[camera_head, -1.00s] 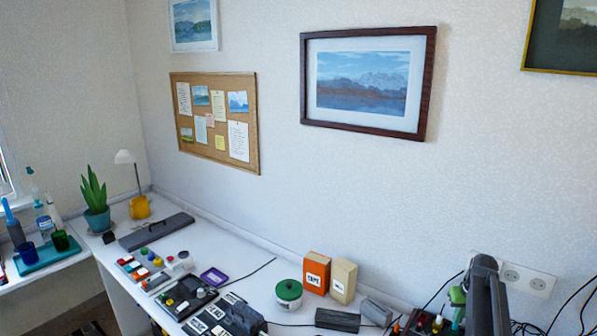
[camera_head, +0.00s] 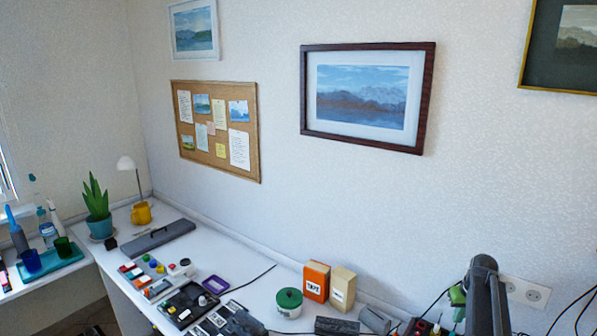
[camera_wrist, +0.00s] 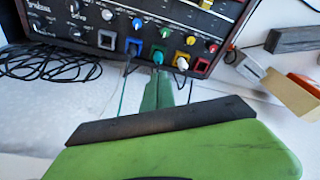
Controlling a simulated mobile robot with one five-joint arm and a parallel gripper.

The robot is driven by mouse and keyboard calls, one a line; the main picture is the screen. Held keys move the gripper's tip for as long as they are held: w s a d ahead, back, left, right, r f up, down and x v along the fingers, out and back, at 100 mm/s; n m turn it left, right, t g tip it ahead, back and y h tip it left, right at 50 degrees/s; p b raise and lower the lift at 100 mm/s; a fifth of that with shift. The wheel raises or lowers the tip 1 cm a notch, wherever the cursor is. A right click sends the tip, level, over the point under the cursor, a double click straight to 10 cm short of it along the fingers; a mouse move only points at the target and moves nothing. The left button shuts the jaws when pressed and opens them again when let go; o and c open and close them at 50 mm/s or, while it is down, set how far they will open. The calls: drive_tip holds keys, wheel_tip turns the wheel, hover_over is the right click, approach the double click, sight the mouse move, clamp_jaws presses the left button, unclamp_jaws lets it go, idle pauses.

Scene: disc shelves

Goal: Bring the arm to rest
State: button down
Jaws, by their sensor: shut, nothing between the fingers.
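My gripper (camera_wrist: 157,92) shows in the wrist view as a green body with narrow green fingers close together and nothing between them. It points toward a dark panel (camera_wrist: 128,28) with several knobs and coloured buttons. The fingertips appear near the panel's front edge; I cannot tell whether they touch it. In the head view my dark arm (camera_head: 485,300) stands at the lower right. A green part of it (camera_head: 457,296) shows at its left, and the fingers are not clear there.
An orange box (camera_head: 316,281), a cream box (camera_head: 342,289) and a green-lidded tin (camera_head: 289,302) stand on the white desk left of my arm. Cables lie by the panel in the wrist view. A wall socket (camera_head: 527,292) is behind my arm. Bare desk (camera_head: 250,262) shows along the wall.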

wheel_tip(320, 180, up, 2)
drive_tip(key=shift+r+p, duration=0.15)
drive_tip(key=shift+p, duration=0.65)
